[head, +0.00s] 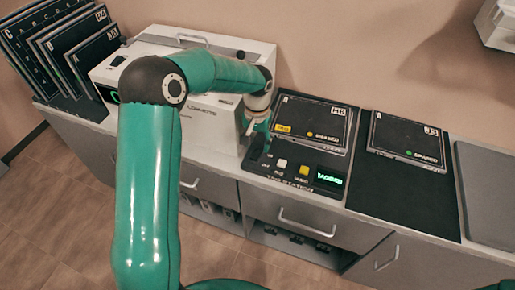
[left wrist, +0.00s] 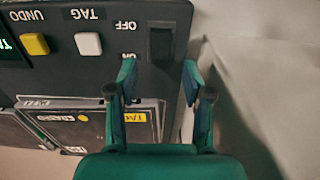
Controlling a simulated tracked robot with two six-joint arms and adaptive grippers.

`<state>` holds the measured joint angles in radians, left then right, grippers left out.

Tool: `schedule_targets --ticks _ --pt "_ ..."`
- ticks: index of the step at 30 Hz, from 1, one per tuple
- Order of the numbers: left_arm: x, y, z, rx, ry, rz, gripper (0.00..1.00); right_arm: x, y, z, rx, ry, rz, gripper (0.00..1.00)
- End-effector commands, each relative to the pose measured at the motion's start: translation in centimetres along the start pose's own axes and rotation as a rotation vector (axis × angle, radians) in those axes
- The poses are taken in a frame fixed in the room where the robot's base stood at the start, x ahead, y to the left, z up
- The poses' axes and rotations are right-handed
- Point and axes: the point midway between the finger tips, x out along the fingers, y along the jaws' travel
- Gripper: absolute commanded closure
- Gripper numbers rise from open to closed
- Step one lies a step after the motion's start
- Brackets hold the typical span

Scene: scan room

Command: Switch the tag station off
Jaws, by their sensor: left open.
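The tag station (head: 265,182) is a dark panel on the counter, with a white button (head: 282,163), a yellow button (head: 303,171) and a lit green display (head: 330,179) that seems to read TAGGED. In the left wrist view its black rocker switch (left wrist: 161,44) stands beside the OFF and ON labels, which appear upside down. My left gripper (head: 257,128) is over the panel's left end and hides the switch in the head view. In the left wrist view the gripper (left wrist: 158,75) is open and empty, its fingertips either side of the switch's near end. My right gripper is out of view.
A cassette marked H6 (head: 311,112) lies behind the panel's buttons. Another cassette (head: 407,137) lies on a dark mat (head: 397,192) to the right. A white machine (head: 207,130) stands left of the panel. Several upright cassettes (head: 62,52) stand at far left.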

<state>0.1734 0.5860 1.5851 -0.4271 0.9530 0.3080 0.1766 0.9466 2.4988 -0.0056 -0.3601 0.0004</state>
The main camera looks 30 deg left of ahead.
Motion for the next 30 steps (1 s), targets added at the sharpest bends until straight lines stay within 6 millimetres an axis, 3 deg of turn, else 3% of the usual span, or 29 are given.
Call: schedule_targets --ticks 7,18,27,30 --pt "3.0 0.0 0.0 -0.001 -0.001 0.0 0.5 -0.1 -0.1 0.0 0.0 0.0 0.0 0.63" --pt "3.4 -0.1 0.0 -0.001 0.0 0.0 0.5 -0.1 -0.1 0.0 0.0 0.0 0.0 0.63" --pt "3.4 -0.1 0.0 -0.001 0.0 0.0 0.98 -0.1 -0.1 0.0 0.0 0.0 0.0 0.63" --pt "3.4 -0.1 0.0 -0.002 0.001 0.0 1.0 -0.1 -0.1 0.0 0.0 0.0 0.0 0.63"
